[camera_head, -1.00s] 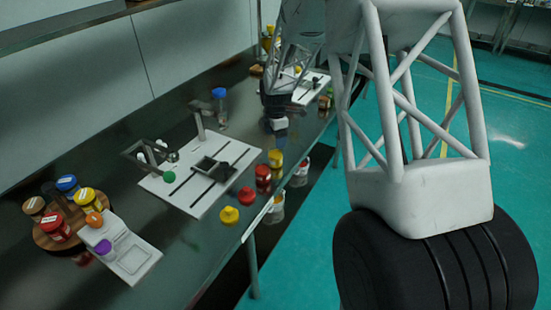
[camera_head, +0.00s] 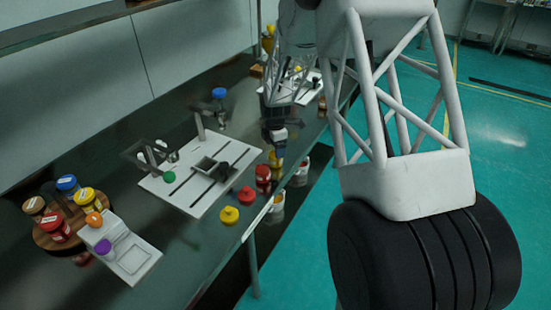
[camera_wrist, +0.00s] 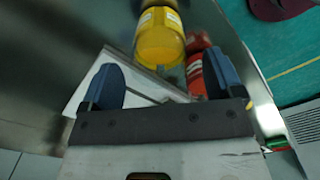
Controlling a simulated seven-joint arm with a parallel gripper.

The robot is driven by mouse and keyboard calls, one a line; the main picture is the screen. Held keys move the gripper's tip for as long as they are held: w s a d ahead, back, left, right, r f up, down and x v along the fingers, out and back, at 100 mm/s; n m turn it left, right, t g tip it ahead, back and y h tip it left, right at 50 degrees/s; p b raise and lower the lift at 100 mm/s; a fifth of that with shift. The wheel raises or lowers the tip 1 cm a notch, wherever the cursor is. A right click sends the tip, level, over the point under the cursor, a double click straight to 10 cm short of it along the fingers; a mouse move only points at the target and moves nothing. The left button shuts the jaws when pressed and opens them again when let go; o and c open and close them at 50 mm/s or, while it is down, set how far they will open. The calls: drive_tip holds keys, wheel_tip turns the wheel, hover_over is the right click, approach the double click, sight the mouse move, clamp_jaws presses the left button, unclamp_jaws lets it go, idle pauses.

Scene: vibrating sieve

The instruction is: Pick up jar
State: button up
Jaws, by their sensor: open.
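A yellow jar (camera_head: 276,160) stands near the front edge of the dark bench, partly hidden by my gripper (camera_head: 279,146). In the wrist view, the yellow jar (camera_wrist: 160,38) lies ahead of the gap between my two blue fingers (camera_wrist: 164,78). My gripper is open and nothing is between its fingers. A red jar (camera_head: 263,176) stands close beside the yellow one. The red jar also shows in the wrist view (camera_wrist: 196,72), partly hidden by the right finger. Which jar the task means cannot be told.
A white slotted board (camera_head: 196,198) lies left of the jars. Loose red (camera_head: 246,196) and yellow (camera_head: 229,214) lidded items stand near the edge. A wooden rack (camera_head: 48,242) with several jars and a scale (camera_head: 135,262) are at left. A blue-capped bottle (camera_head: 220,110) stands behind.

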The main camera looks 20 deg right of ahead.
drive_tip(key=shift+f, duration=1.45)
drive_tip(key=c, duration=1)
drive_tip(key=shift+r, duration=0.15)
drive_tip(key=shift+r, duration=0.8)
drive_tip(key=shift+s+r, duration=0.25)
drive_tip(key=shift+r, duration=0.65)
drive_tip(key=s+a+r, duration=0.1)
drive_tip(key=s, duration=1.4)
drive_tip(key=shift+s+r, duration=0.15)
drive_tip(key=shift+s, duration=0.1)
